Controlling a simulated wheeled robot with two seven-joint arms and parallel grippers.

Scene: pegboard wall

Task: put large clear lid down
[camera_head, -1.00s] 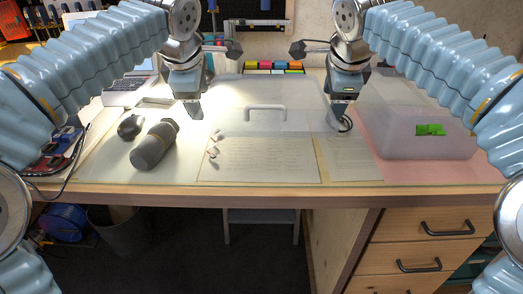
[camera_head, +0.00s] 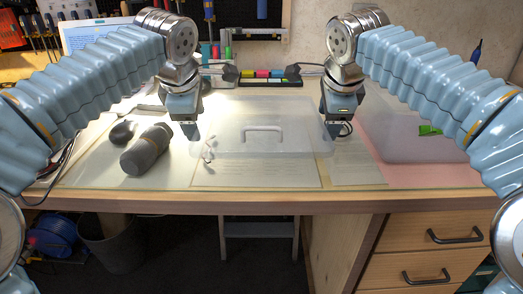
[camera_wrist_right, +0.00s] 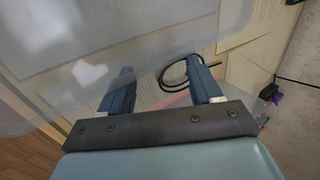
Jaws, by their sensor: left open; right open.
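The large clear lid (camera_head: 290,143) with its pale handle (camera_head: 263,129) appears to lie flat over the papers at the middle of the desk. Its see-through edges are hard to make out. My left gripper (camera_head: 193,132) is open at the lid's left edge, and my right gripper (camera_head: 338,127) is open at its right edge. In the right wrist view, the two fingers of my right gripper (camera_wrist_right: 163,88) are apart with nothing clearly between them, and the translucent lid (camera_wrist_right: 110,40) shows beyond them. I cannot tell whether the fingers touch the lid.
A translucent box with a green item (camera_head: 429,130) is at the right. A black cable (camera_wrist_right: 172,72) loops near my right gripper.

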